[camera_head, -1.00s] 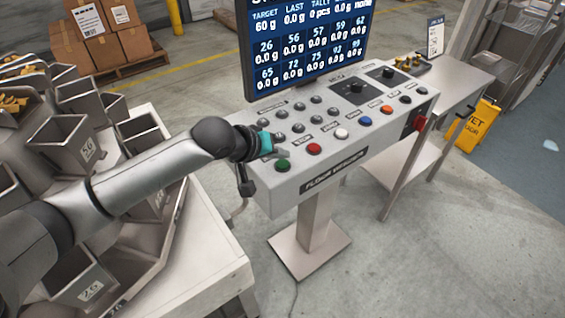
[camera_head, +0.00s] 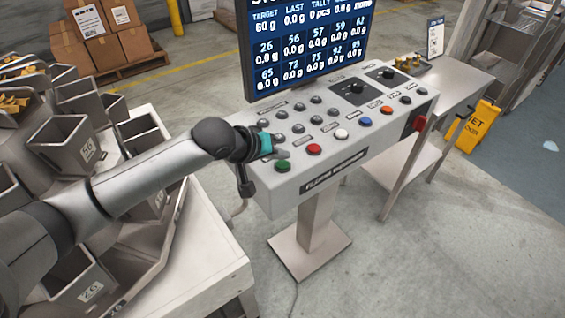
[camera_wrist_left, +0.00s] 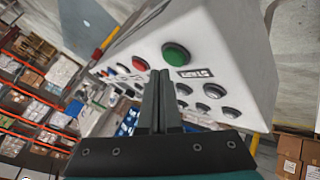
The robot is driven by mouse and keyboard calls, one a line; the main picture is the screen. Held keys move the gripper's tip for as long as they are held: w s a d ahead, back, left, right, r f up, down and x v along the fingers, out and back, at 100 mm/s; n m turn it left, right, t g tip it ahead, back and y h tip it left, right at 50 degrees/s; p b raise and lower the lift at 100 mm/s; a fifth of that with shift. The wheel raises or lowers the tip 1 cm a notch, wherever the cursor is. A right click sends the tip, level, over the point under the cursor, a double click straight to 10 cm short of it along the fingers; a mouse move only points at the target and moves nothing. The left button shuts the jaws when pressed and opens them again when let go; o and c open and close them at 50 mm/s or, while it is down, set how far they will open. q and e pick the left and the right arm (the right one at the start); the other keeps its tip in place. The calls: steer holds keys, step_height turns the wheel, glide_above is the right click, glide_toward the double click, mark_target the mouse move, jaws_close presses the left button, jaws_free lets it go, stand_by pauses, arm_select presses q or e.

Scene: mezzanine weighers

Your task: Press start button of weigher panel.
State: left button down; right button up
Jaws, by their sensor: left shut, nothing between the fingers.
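The weigher panel (camera_head: 318,168) is a light grey sloped console on a post, with rows of buttons. The green start button (camera_head: 283,167) is at its front left corner, with a red button (camera_head: 314,149) to its right. My left gripper (camera_head: 275,154) is over the panel's left end, just behind and left of the green button. In the left wrist view the green button (camera_wrist_left: 176,55) sits beside a label that appears to read START. The shut, empty fingers (camera_wrist_left: 160,78) end just short of it in that picture; contact cannot be told. My right gripper is not in view.
A screen (camera_head: 308,45) with weights stands behind the panel. Metal weigher buckets (camera_head: 70,145) fill the left side near my arm. The floor in front is clear.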

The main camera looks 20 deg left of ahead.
mark_target(280, 167)
arm_select(q)
steer(key=shift+f, duration=0.2)
stand_by(0.6)
steer(key=shift+f, duration=0.25)
steer(key=shift+f, duration=0.5)
stand_by(0.7)
steer(key=shift+r+p, duration=0.1)
steer(key=shift+p, duration=0.25)
steer(key=shift+r+p, duration=0.8)
steer(key=shift+p, duration=0.35)
step_height(280, 167, up, 5)
steer(key=p, duration=0.6)
steer(key=shift+r, duration=0.1)
